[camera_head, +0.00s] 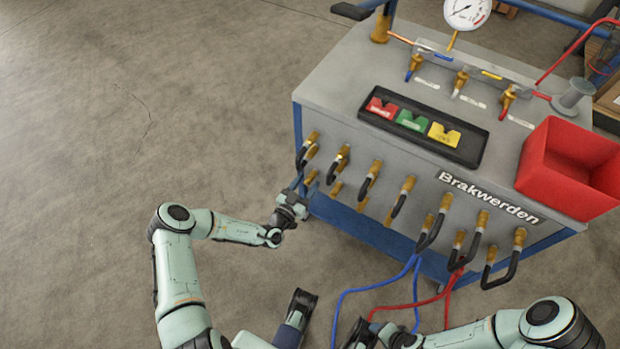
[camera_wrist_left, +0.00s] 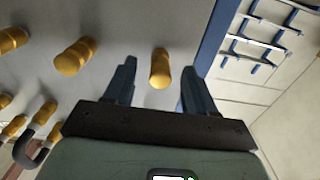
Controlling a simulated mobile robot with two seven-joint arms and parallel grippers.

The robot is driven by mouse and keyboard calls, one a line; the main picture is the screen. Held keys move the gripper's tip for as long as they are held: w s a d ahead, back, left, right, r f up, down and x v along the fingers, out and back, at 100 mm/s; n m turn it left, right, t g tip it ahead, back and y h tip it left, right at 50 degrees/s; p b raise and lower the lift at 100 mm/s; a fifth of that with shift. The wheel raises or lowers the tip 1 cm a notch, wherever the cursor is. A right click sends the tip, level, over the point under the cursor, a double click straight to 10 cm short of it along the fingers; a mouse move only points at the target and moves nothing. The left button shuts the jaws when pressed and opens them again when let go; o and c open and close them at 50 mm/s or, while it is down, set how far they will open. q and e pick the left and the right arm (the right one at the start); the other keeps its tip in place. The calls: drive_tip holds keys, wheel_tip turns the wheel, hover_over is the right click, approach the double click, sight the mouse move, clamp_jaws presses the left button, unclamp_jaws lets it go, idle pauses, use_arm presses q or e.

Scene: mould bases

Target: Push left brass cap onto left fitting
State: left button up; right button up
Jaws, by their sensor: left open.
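Brass fittings and caps stick out of the grey front panel of the bench in an upper and a lower row. The leftmost lower brass piece (camera_head: 311,177) is close to my left gripper (camera_head: 296,190). In the left wrist view, a brass cap or fitting (camera_wrist_left: 160,68) shows between the two spread fingers of the left gripper (camera_wrist_left: 159,80), with gaps on both sides. I cannot tell whether that piece is the cap alone or seated on a fitting. My right gripper (camera_head: 360,335) is at the bottom edge, mostly cut off, so its jaws are unclear.
The bench (camera_head: 345,75) carries a black tray (camera_head: 378,122) with red, green and yellow blocks, a red bin (camera_head: 535,160) and a gauge (camera_head: 467,12). Black hose loops (camera_head: 428,242) hang along the front. Blue and red hoses (camera_head: 400,300) trail on the floor. The floor left is clear.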

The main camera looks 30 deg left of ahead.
use_arm(q)
clamp_jaws()
drive_tip(key=shift+s, duration=0.1)
drive_tip(key=shift+s+a+p, duration=0.2)
drive_tip(key=shift+s+p, duration=0.85)
drive_tip(key=shift+s, duration=1.35)
drive_tip(key=p, duration=0.2)
approach(306, 184)
drive_tip(key=shift+s, duration=0.7)
